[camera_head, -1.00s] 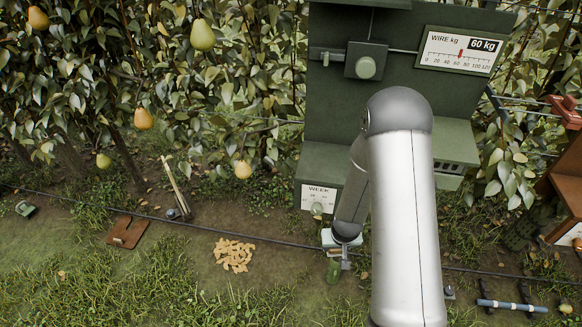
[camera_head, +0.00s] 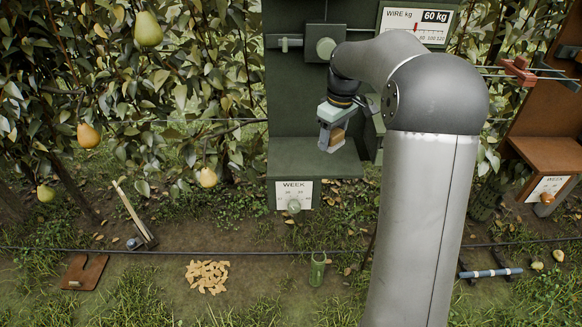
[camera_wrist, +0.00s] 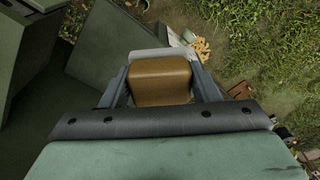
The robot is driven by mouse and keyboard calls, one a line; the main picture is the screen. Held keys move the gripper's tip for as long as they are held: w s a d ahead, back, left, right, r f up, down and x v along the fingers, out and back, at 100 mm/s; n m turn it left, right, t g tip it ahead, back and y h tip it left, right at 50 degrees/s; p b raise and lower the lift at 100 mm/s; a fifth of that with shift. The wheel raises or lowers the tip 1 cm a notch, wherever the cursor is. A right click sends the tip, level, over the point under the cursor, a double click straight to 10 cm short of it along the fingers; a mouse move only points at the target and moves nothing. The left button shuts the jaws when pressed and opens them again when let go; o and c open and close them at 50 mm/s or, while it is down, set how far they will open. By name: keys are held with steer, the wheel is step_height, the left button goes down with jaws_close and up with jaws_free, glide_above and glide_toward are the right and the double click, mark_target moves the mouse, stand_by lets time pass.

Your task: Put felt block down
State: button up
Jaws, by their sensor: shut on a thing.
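The felt block, a tan-brown rounded block (camera_wrist: 160,80) with a pale strip along its far edge, sits between the two fingers of my gripper (camera_wrist: 161,84) in the wrist view. My gripper (camera_head: 333,137) is shut on it. In the head view the tan block (camera_head: 337,138) shows partly behind a finger. The gripper points down over the ledge (camera_head: 300,165) of the green station, in front of its upright panel (camera_head: 290,90). I cannot tell whether the block touches the ledge.
A WEEK dial (camera_head: 294,195) is on the ledge's front. A round knob (camera_head: 325,48) and a WIRE kg gauge (camera_head: 416,25) are above. A brown station (camera_head: 548,150) stands right.

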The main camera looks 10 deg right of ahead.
steer(key=w+a+f+p, duration=0.3)
steer(key=w+a+f, duration=0.1)
steer(key=w+a, duration=0.25)
glide_above(286, 166)
steer(key=s+d, duration=0.1)
step_height(286, 166, down, 4)
steer(key=shift+f, duration=0.1)
steer(key=shift+w+a+f+p, duration=0.35)
steer(key=shift+f, duration=0.25)
steer(key=shift+w+f, duration=0.1)
steer(key=shift+f, duration=1.6)
steer(key=o, duration=1)
steer(key=shift+f, duration=0.1)
